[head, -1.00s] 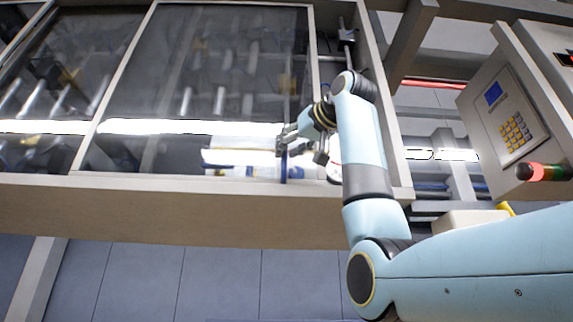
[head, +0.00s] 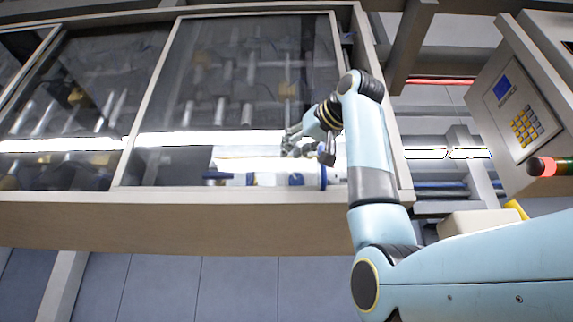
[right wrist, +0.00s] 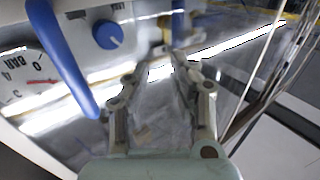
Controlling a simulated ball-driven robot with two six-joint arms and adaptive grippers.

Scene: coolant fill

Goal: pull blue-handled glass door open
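The glass door (head: 238,75) is a framed sliding pane in the cabinet front. Its upright blue handle (head: 323,178) is near the pane's lower right edge, partly hidden by my right gripper. My right gripper (head: 292,142) reaches from the right across the pane. In the right wrist view its fingers (right wrist: 168,72) are spread with nothing seen between them. The blue handle (right wrist: 62,58) stands to the left of them, outside the grip. Whether a finger touches the handle or glass cannot be told. My left gripper is not in view.
Another glass pane (head: 75,100) is at the left. A pressure gauge (right wrist: 28,82) and a blue knob (right wrist: 108,34) show near the handle. A control panel with a keypad (head: 520,110) stands at the right. The cabinet's bottom beam (head: 190,225) runs below the door.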

